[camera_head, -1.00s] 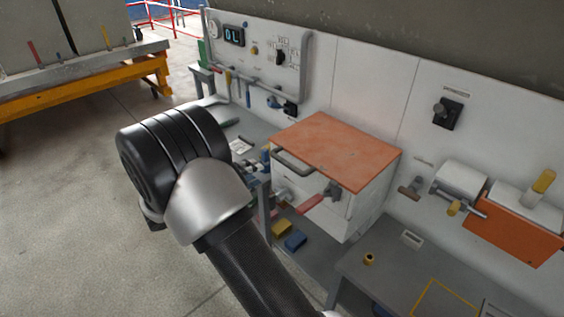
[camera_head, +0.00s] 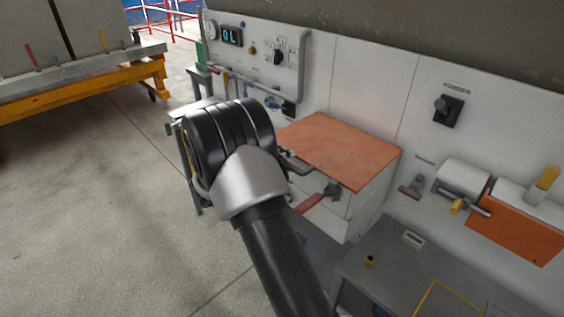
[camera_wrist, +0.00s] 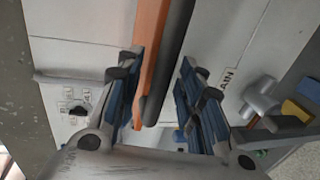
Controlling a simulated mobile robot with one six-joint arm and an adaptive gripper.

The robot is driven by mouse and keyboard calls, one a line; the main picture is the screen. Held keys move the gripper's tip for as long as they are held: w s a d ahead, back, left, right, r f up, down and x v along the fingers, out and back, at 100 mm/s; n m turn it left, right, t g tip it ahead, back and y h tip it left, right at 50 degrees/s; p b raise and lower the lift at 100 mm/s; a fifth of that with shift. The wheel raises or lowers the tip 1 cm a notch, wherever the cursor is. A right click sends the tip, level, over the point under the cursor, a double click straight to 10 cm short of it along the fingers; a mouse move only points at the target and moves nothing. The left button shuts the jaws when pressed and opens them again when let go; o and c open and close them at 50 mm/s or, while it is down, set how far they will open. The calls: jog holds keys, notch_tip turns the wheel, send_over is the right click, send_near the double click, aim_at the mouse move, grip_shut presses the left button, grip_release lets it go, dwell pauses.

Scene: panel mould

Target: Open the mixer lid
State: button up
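The mixer is a white box (camera_head: 366,208) with a flat orange lid (camera_head: 345,148), which lies shut on top. A dark grey bar handle (camera_head: 296,162) sits at the lid's left edge, partly behind my arm. In the wrist view, the lid's orange edge (camera_wrist: 152,50) and the dark handle (camera_wrist: 178,45) run down between the fingers of my gripper (camera_wrist: 158,75). The fingers are apart, one on each side, with a visible gap on the handle's right. Whether the left finger touches the lid edge is unclear.
A red lever (camera_head: 312,202) sticks out from the mixer's front. A control panel (camera_head: 262,55) is on the wall behind. A grey bench (camera_head: 385,270) stands at the right, and an orange box (camera_head: 515,232) is on the wall. The floor at left is open.

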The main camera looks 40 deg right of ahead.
jog(key=shift+c, duration=0.2)
grip_shut()
dwell(0.5)
